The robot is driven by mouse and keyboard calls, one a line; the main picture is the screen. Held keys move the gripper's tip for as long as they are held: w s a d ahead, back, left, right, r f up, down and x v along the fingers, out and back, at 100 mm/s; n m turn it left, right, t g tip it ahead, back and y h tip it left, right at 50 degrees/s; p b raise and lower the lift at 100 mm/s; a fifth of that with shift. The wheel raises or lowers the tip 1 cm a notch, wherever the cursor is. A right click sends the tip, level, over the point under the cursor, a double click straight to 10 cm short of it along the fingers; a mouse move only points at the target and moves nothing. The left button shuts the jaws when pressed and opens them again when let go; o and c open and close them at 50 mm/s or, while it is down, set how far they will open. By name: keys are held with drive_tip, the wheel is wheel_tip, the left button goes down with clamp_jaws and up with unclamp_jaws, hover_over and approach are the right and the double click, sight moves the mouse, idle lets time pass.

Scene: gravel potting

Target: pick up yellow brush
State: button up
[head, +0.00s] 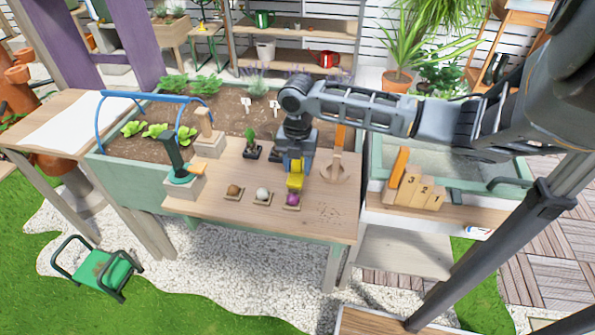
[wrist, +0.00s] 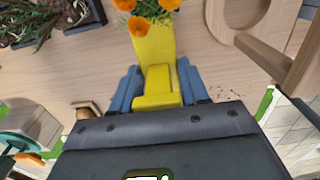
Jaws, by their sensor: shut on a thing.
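My gripper (head: 296,163) is above the wooden potting table, with its blue fingers shut on a yellow thing, the yellow brush (head: 295,182). In the wrist view the brush (wrist: 155,50) is a yellow block between the two blue fingers (wrist: 158,90), widening toward the top. Its bristles cannot be made out. In the head view its lower end is just above or in front of a purple ball (head: 292,200); I cannot tell if they touch. Orange flowers (wrist: 140,22) overlap the brush's far end in the wrist view.
A wooden stand (head: 336,172) is close right of my gripper. Small black pots (head: 251,152) are left of it. Brown (head: 234,190) and white balls (head: 262,194) sit on small bases. Brown specks (head: 328,214) lie at the table's front right. A green tool on a stand (head: 184,182) is left.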

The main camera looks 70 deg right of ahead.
drive_tip(key=c, duration=0.3)
drive_tip(key=shift+r, duration=0.1)
wheel_tip(320, 180, up, 10)
drive_tip(key=shift+f+b, duration=0.1)
drive_tip(key=shift+b, duration=0.35)
